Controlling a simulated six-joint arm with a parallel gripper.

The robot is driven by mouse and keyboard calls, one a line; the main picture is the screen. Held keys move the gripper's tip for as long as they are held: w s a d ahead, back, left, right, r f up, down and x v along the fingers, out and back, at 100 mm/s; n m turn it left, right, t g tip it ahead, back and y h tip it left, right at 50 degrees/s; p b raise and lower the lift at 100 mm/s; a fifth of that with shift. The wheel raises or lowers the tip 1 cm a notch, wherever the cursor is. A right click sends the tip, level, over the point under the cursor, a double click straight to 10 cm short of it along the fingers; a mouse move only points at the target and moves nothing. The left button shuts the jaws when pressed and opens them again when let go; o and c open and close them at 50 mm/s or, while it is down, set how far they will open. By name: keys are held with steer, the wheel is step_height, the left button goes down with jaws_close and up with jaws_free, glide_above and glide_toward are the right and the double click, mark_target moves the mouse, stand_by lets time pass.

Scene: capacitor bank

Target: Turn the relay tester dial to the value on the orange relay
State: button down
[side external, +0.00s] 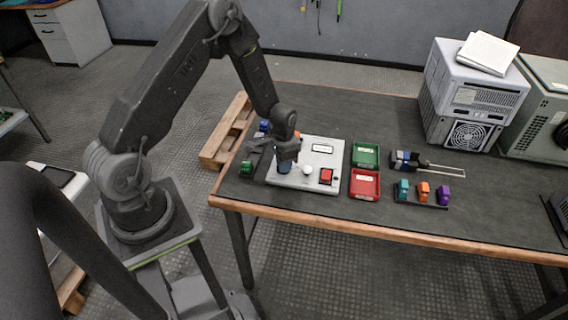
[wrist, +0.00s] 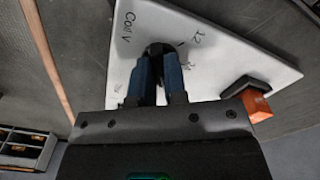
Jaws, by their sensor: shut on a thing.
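The relay tester (side external: 322,152) is a white panel on the table with a small display, a red button and a white knob or lamp. Its dark dial (wrist: 158,49) sits between my fingertips in the wrist view, with "Coil V" and "12" printed near it. My gripper (wrist: 160,66) is shut on the dial from above; in the side view my gripper (side external: 285,166) hides the dial. An orange relay (wrist: 256,105) is at the panel's edge beside a black part; its value is not readable.
A green tray (side external: 366,146) and a red tray (side external: 376,185) lie right of the tester. A green block (side external: 246,168) is left of my gripper. Grey equipment (side external: 465,95) stands at the back right.

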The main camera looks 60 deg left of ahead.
steer(key=shift+m, duration=0.3)
steer(key=c, duration=1.2)
jaws_free()
steer(key=shift+o, duration=0.2)
step_height(320, 180, up, 14)
steer(key=s+d+r+t, duration=0.25)
steer(key=d+r, duration=0.25)
steer(key=r, duration=0.4)
steer(key=s+d+r+n+t, duration=0.1)
steer(key=s+d+r, duration=0.3)
steer(key=s+r, duration=0.2)
steer(key=s+d+r+n+t, duration=0.2)
steer(key=s+d+r, duration=0.3)
steer(key=s, duration=0.5)
steer(key=shift+s+d+r, duration=0.15)
steer(key=shift+s+r, duration=0.15)
steer(key=shift+r, duration=0.2)
